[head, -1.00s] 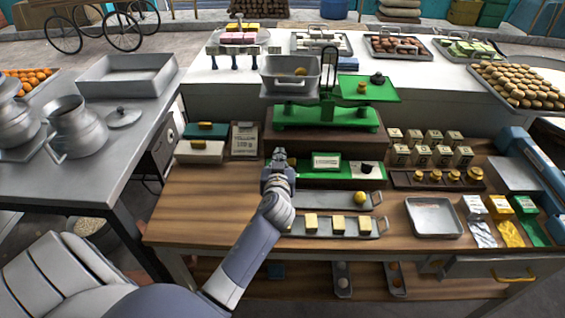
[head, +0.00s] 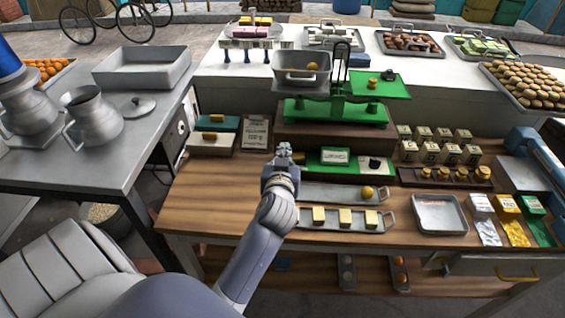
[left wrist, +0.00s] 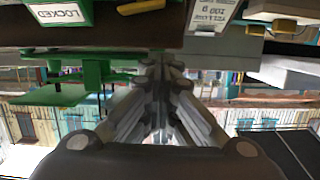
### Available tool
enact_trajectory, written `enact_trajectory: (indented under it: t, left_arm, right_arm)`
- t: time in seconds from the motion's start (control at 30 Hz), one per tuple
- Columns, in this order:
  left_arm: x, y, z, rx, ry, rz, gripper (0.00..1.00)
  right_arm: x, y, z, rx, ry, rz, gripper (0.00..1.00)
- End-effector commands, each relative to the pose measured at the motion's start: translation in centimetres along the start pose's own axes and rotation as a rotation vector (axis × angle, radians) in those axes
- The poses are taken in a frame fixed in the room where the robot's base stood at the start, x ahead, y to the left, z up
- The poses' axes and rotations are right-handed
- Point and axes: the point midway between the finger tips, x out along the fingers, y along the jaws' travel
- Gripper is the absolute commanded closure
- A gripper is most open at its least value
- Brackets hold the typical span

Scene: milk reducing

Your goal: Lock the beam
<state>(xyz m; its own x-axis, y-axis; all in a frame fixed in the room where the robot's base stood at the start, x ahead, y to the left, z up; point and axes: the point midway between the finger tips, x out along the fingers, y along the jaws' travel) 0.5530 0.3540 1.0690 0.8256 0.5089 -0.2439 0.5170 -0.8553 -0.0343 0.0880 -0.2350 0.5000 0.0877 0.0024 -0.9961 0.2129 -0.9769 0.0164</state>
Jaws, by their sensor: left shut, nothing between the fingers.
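The green balance scale (head: 335,113) stands on a brown base behind the bench front, with a grey pan (head: 301,80) on its left and a green pan (head: 375,88) on its right. Below it is a green panel (head: 362,158) with a white label and a dark knob (head: 375,164). My left gripper (head: 284,150) is shut and empty, just left of the panel, beside a small yellow lever (head: 299,157). In the left wrist view the lever (left wrist: 140,6) lies beside a "LOCKED" label (left wrist: 58,13), and the shut fingers are apart from it. My right gripper is out of view.
A clipboard (head: 256,132) and boxes (head: 211,143) lie left of the gripper. A long tray (head: 333,194) and a tray with yellow blocks (head: 332,221) lie in front of the panel. Weights on a rack (head: 447,182) stand to the right. Bare wood lies at the bench's left.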

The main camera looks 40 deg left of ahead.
Motion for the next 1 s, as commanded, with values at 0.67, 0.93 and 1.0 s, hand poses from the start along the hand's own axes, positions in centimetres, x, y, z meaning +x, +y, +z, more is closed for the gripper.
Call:
enact_trajectory:
  t: [0.67, 0.93, 1.0]
  left_arm:
    - [-2.5, -0.2, 0.0, 0.000, 0.000, -0.001, 1.00]
    - [-2.5, -0.2, 0.0, 0.000, 0.000, -0.001, 1.00]
    - [-2.5, -0.2, 0.0, 0.000, 0.000, -0.001, 1.00]
  right_arm:
    - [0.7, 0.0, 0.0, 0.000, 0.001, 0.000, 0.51]
    - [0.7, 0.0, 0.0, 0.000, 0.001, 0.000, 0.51]
    - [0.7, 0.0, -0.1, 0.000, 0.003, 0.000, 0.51]
